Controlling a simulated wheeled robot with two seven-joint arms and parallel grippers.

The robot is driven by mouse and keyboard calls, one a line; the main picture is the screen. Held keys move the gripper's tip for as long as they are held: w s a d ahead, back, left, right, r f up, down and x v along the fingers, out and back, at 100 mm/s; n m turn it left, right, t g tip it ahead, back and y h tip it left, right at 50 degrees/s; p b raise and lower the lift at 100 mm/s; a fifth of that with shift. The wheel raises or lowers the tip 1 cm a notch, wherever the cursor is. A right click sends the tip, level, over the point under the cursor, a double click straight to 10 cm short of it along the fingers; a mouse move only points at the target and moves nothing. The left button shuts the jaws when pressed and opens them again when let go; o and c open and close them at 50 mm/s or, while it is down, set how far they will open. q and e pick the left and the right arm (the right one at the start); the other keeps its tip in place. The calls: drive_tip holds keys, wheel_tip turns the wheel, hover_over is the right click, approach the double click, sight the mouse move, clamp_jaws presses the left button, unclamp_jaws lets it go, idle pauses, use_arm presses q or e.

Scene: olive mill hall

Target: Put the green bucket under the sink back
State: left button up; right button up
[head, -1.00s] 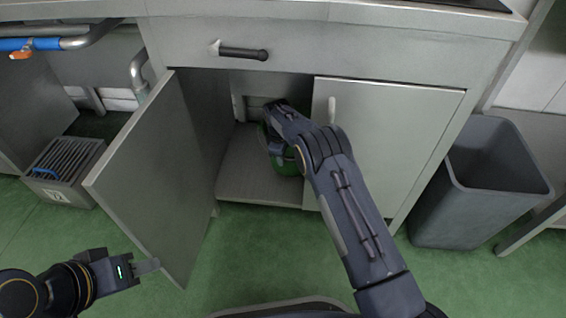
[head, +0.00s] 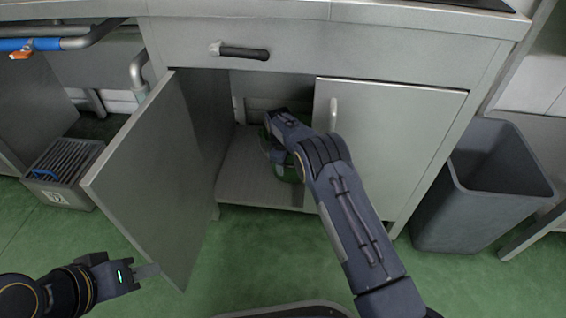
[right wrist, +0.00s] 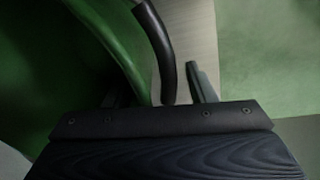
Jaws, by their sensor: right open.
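The green bucket (head: 290,174) stands inside the open cabinet (head: 245,185), on its floor near the right side of the opening. My right arm hides much of it. In the right wrist view the bucket's green wall (right wrist: 125,35) fills the left side, with its dark curved handle (right wrist: 156,45) running between the fingers of my right gripper (right wrist: 158,92). These fingers are apart, not closed on the handle. My left gripper (head: 146,271) is outside, low at the left, near the bottom edge of the open left door (head: 150,175); its finger gap is not clear.
The right cabinet door (head: 395,140) is closed, with a light handle. A grey bin (head: 480,195) stands to the right. A grated box (head: 62,175) and pipes (head: 60,42) are at the left.

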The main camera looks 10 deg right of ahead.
wheel_tip(320, 180, up, 12)
drive_tip(key=s+a+p, duration=0.1)
drive_tip(key=p, duration=0.4)
drive_tip(key=shift+s, duration=0.1)
